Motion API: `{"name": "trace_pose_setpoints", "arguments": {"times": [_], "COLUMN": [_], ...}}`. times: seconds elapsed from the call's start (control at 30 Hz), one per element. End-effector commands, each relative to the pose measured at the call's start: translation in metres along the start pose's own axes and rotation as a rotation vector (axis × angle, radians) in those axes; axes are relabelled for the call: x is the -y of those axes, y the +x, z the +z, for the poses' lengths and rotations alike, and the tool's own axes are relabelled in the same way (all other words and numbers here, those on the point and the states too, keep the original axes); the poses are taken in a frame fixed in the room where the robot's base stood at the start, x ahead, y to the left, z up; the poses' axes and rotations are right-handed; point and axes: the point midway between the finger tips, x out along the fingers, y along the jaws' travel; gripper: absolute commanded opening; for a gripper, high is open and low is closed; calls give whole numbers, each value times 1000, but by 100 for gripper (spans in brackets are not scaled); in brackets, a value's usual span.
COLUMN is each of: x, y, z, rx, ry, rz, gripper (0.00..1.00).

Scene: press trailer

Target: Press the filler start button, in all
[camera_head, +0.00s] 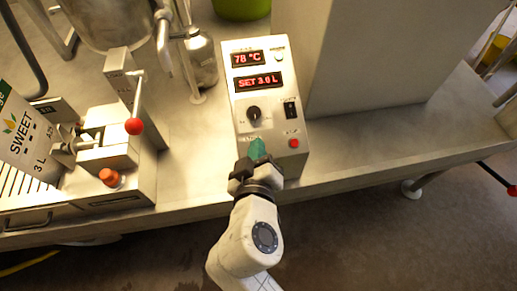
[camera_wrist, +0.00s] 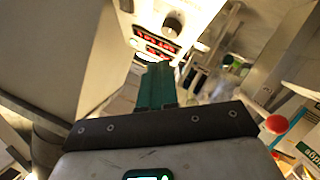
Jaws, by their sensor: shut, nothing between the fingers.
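The filler control box (camera_head: 243,95) stands on the metal bench, with a red display reading 78 °C, another reading SET 3.0 L, a black knob (camera_head: 253,113), a black rocker switch (camera_head: 290,110) and a red button (camera_head: 293,143). In the wrist view the fingers (camera_wrist: 155,85) point at the panel (camera_wrist: 150,25). I cannot tell whether they touch it.
Left of the box is a press-like fixture with a red-knobbed lever (camera_head: 134,126) and an orange-red knob (camera_head: 110,177). A steel bottle (camera_head: 202,60) is behind. The bench right of the box (camera_head: 400,135) is clear.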

Motion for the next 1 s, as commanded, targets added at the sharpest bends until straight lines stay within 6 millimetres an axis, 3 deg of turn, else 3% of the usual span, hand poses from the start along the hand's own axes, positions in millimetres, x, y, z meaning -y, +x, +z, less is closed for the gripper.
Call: {"name": "trace_pose_setpoints", "arguments": {"times": [0.27,0.8,1.0], "x": [4,38,43], "y": [6,52,60], "z": [6,41,45], "rx": [3,3,2], "ry": [0,1,2], "rz": [1,1,1], "gripper": [0,0,0]}}
